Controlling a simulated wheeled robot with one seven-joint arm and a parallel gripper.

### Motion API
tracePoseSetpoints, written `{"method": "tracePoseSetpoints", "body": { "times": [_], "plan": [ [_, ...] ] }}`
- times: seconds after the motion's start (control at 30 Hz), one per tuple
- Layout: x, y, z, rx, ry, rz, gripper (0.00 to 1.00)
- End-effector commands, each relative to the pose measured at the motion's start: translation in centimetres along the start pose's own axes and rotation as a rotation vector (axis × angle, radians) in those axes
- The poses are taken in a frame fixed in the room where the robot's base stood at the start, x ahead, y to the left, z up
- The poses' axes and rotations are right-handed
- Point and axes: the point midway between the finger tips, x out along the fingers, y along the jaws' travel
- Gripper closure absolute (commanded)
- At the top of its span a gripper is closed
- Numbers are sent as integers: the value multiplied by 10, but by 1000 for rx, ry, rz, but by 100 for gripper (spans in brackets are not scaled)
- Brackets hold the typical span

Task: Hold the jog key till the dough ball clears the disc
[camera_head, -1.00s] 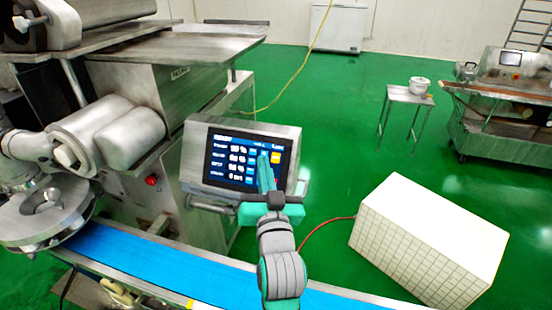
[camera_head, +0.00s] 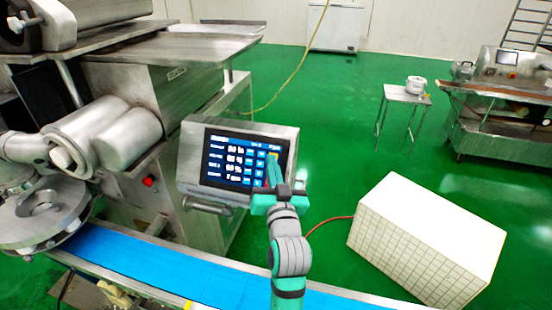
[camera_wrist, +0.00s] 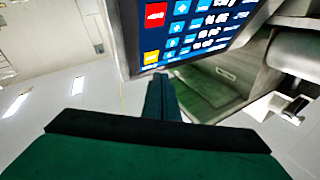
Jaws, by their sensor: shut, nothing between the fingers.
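The touch panel (camera_head: 228,168) shows a blue screen with white text and small keys. A yellow key (camera_head: 273,157) sits at its right edge; in the wrist view the yellow key (camera_wrist: 151,57) and a red key (camera_wrist: 155,14) show. No label marks the jog key legibly. My gripper (camera_head: 271,168) is shut and empty, its tips just by the yellow key; in the wrist view the tips (camera_wrist: 160,78) lie close to it. I cannot tell whether they touch. A round steel disc (camera_head: 45,218) is at left above the belt. I see no dough ball.
The blue conveyor belt (camera_head: 150,265) runs below the panel. A handle bar (camera_head: 207,206) juts out under the panel. A white tiled block (camera_head: 428,240) stands at right, with a small table (camera_head: 405,95) behind.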

Motion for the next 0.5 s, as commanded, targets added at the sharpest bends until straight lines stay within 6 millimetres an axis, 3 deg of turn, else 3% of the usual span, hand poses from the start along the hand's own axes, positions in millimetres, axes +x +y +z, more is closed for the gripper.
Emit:
{"method": "tracePoseSetpoints", "body": {
  "times": [0.5],
  "plan": [
    [11, 10, 8, 0, 1, 2, 100]
  ]
}}
